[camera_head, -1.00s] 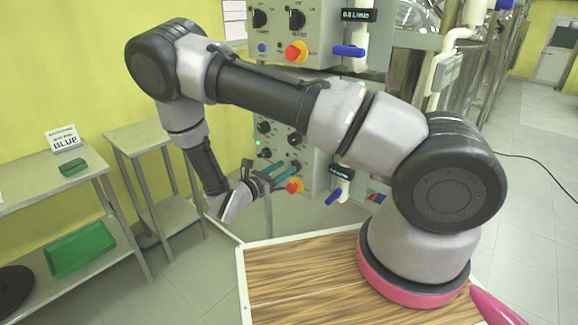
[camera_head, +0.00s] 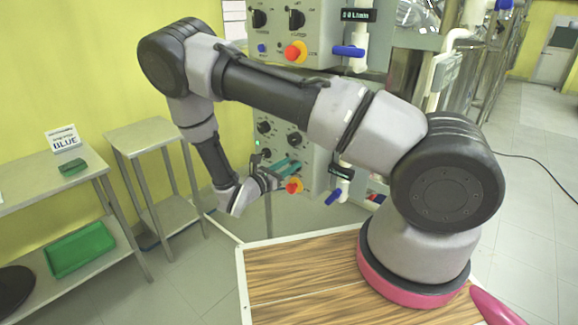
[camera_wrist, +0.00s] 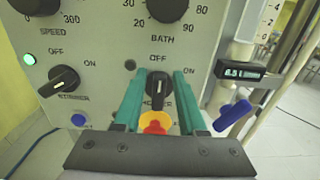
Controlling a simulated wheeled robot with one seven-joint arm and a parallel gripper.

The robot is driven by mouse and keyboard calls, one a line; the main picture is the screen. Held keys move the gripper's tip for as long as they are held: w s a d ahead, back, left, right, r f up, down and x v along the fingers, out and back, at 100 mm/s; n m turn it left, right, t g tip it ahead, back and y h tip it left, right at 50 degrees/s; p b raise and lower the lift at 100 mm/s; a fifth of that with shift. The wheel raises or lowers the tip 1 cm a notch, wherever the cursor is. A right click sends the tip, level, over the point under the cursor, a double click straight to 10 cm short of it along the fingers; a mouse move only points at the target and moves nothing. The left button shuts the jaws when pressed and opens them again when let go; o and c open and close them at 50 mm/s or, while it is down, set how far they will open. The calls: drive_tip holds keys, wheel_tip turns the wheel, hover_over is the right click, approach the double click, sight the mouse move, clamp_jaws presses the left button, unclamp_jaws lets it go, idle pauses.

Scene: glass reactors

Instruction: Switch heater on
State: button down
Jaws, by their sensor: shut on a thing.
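The black heater knob (camera_wrist: 158,92) is on the grey control panel (camera_wrist: 112,40), with OFF printed above it and ON to its right. Its white pointer line points up to OFF. My gripper (camera_wrist: 159,76) has its two teal fingers on either side of this knob, shut on it. In the head view, my gripper (camera_head: 286,168) is at the lower panel (camera_head: 312,160), and the knob is hidden there.
A stirrer knob (camera_wrist: 65,80) with a lit green lamp (camera_wrist: 29,59) is to the left. A red and yellow emergency knob (camera_wrist: 154,123) is just below the fingers. A blue valve handle (camera_wrist: 232,115) and a flow display (camera_wrist: 241,71) are to the right.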

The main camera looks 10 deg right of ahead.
drive_tip(key=shift+s+f, duration=0.1)
drive_tip(key=shift+s+d+f+m, duration=0.1)
drive_tip(key=shift+s+f+m, duration=0.15)
drive_tip(key=shift+m, duration=1.7)
drive_tip(key=shift+s+d+f+m, duration=0.1)
drive_tip(key=shift+s+f+m, duration=0.1)
drive_tip(key=shift+m, duration=1.8)
drive_tip(key=shift+s+d+f+m, duration=0.15)
drive_tip(key=shift+s+m, duration=0.1)
drive_tip(key=shift+m, duration=1.7)
drive_tip(key=shift+a, duration=0.1)
drive_tip(key=c, duration=0.8)
unclamp_jaws()
drive_tip(key=shift+w, duration=0.15)
